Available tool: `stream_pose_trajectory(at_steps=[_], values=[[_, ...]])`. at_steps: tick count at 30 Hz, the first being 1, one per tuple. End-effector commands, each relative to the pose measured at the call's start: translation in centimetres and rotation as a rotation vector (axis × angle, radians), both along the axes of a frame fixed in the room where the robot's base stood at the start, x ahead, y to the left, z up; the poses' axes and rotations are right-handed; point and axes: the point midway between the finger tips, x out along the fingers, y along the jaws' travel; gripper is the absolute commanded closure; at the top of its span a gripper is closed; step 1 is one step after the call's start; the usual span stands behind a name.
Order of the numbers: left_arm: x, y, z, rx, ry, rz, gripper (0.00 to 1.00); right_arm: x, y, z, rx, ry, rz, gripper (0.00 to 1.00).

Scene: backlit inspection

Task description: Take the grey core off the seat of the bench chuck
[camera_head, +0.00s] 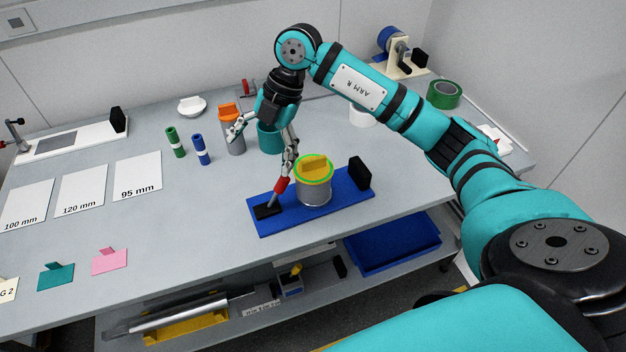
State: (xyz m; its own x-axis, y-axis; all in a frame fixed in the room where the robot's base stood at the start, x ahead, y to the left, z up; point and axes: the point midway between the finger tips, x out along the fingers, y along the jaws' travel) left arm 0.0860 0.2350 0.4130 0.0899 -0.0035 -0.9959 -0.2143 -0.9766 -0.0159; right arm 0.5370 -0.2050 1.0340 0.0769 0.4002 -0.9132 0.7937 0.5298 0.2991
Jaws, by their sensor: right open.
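The grey core (315,194) stands upright on the blue bench chuck (262,226), with a yellow tabbed piece (315,168) and a green ring at its top. The chuck has a black block (360,173) at its right end and a red-handled lever (281,186) at its left, leaning up and right. My right gripper (262,148) is open, its fingers spread, behind and left of the core. One finger ends close above the red handle; I cannot tell if they touch. My left gripper is not in view.
Behind the gripper stand a teal cup (270,139) and a grey cylinder with an orange top (232,132). Green (175,143) and blue (201,150) small cylinders stand further left. Labelled white cards (138,176) lie at left. A blue tray (395,246) sits below the bench.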

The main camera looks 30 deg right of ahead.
Motion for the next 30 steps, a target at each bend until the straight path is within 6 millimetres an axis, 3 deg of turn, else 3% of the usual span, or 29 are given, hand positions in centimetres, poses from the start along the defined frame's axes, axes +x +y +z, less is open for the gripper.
stream_pose_trajectory(at_steps=[1, 3, 6, 8, 11, 24, 30], values=[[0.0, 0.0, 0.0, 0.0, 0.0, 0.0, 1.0, 0.4, -3.5, 0.8, -0.116, 0.032, -0.076, 0.0], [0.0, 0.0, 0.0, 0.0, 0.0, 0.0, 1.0, 0.2, -7.2, 1.6, -0.242, 0.079, -0.169, 0.0], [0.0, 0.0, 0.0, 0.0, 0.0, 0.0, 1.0, -0.2, -10.5, 2.6, -0.352, 0.123, -0.262, 0.0], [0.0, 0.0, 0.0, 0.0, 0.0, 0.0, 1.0, -0.4, -11.4, 2.8, -0.385, 0.138, -0.291, 0.0], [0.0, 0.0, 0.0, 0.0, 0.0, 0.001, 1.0, -0.6, -11.9, 1.9, -0.403, 0.148, -0.305, 0.0], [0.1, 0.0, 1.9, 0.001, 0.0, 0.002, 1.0, -0.7, -11.8, -7.0, -0.399, 0.148, -0.3, 0.0], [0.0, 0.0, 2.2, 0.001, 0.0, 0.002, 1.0, -0.6, -11.7, -9.0, -0.396, 0.144, -0.3, 0.0]])
